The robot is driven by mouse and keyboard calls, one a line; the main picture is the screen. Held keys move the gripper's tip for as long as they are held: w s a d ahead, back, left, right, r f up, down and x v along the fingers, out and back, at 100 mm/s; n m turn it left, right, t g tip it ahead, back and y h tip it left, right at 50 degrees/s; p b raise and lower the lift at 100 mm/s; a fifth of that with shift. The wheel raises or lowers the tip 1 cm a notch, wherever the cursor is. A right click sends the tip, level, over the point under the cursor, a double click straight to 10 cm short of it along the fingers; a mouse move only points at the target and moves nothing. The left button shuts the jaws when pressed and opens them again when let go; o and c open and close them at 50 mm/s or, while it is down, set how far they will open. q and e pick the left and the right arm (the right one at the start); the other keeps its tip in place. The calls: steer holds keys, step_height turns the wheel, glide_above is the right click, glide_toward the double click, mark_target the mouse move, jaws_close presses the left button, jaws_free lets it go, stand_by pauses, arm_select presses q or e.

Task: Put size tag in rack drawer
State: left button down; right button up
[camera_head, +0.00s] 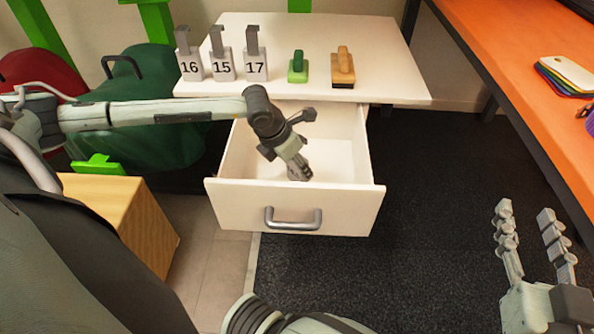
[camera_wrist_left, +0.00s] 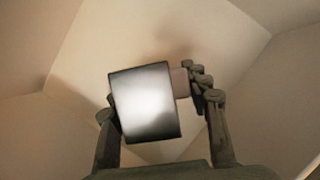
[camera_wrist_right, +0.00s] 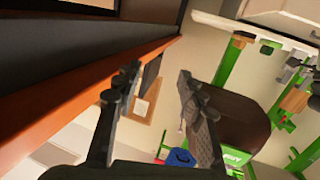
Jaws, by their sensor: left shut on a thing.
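The rack drawer (camera_head: 295,208) is pulled open below the white rack top (camera_head: 300,22). My left gripper (camera_head: 299,173) reaches down inside the drawer. In the left wrist view my left gripper (camera_wrist_left: 152,88) is shut on a size tag (camera_wrist_left: 145,103), a pale square plate with dark edges; its number cannot be read. The drawer's pale inside surrounds it there, and the head view hardly shows the tag. Tags 16 (camera_head: 190,67), 15 (camera_head: 222,66) and 17 (camera_head: 255,66) stand on the rack top. My right gripper (camera_head: 525,212) is open and empty, right of the drawer.
A green-handled stamp (camera_head: 298,68) and a wooden-handled block (camera_head: 343,68) sit on the rack top. An orange bench (camera_head: 520,50) with stacked coloured plates (camera_head: 567,76) runs along the right. A wooden box (camera_head: 120,215) stands at left. Dark floor is clear right of the drawer.

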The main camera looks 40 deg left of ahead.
arm_select(q)
steer(key=shift+f, duration=0.9)
arm_select(e)
steer(key=shift+a+r, duration=0.25)
steer(key=shift+r, duration=0.25)
steer(key=shift+r+t, duration=0.1)
steer(key=shift+t, duration=0.2)
arm_select(q)
steer(key=shift+f, duration=0.15)
steer(key=c, duration=0.8)
jaws_free()
steer(key=shift+o, duration=0.2)
arm_select(e)
steer(key=shift+s+a+r+y, duration=0.15)
steer(key=shift+a+r+y, duration=0.2)
steer(key=shift+r, duration=0.3)
